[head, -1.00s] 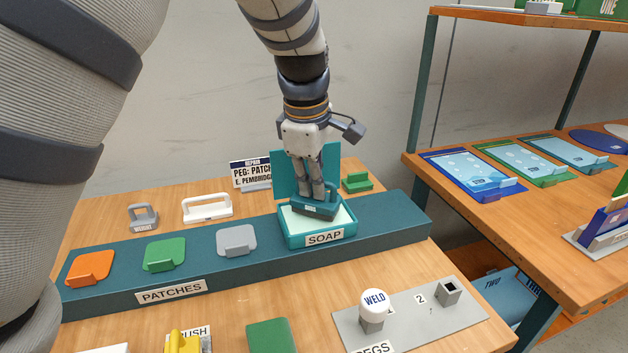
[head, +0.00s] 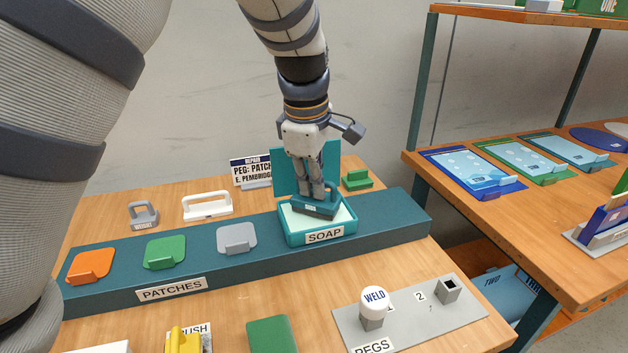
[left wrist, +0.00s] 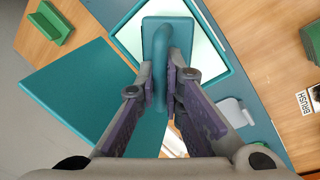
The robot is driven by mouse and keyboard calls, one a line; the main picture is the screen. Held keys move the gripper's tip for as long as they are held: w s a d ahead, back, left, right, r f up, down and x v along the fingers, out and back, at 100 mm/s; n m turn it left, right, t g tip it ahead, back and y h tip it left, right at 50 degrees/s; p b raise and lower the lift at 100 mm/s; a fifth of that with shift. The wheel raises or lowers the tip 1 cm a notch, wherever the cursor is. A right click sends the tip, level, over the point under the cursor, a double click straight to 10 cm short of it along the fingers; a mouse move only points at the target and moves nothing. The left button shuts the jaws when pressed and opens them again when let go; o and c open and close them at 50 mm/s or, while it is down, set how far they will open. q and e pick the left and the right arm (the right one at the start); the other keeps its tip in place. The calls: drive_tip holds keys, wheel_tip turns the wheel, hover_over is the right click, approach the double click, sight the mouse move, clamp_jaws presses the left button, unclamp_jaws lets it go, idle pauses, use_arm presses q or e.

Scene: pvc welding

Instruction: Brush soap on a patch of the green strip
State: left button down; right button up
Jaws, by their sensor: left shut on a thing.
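My left gripper (head: 313,190) is shut on the handle of a dark teal block (head: 313,208). The block sits in the open teal soap box (head: 320,236), over its pale inside; its underside is hidden. In the left wrist view, the gripper (left wrist: 162,80) has its fingers on both sides of the teal handle. A green patch (head: 165,251) lies on the long dark teal strip (head: 245,268), between an orange patch (head: 91,265) and a grey patch (head: 237,238). A green block (head: 271,336) is partly cut off at the bottom edge. My right gripper is out of view.
A weight (head: 144,213) and a white handled thing (head: 207,206) stand behind the strip. A yellow thing (head: 184,342) by a brush label is at the front. A pegs plate (head: 412,312) holds a white-topped weld peg (head: 373,308). Bare table lies between the strip and the front things.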

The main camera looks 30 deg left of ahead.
use_arm(q)
drive_tip(key=shift+f, duration=0.1)
drive_tip(key=shift+r, duration=3.6)
